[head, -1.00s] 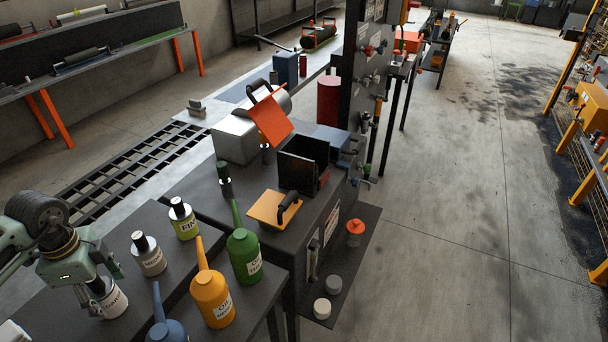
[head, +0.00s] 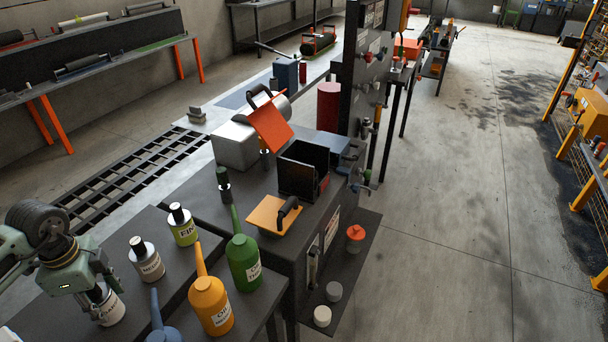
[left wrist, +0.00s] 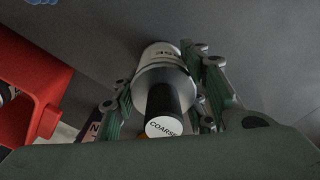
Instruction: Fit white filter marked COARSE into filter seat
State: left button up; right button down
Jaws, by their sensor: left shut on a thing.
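The white filter (head: 113,311) stands at the lower left of the head view, under my left gripper (head: 104,296). In the left wrist view the same filter (left wrist: 160,60) shows its dark neck, and its white end cap reads COARSE. The fingers of my left gripper (left wrist: 163,100) lie on both sides of the filter and are shut on it. Whether the filter's base touches the dark bench top is hard to tell. I cannot tell for sure which part is the filter seat. My right gripper is not in view.
A MEDIUM-looking filter (head: 147,262) and a FINE-looking filter (head: 182,226) stand to the right of my gripper. Orange (head: 210,303), green (head: 243,260) and blue (head: 161,328) oil cans stand close by. An open black box (head: 302,172) and an orange handled plate (head: 274,215) are on the bench beyond.

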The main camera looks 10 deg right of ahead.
pick_arm(q)
jog(key=shift+r+p, duration=1.45)
jog(key=shift+r, duration=0.6)
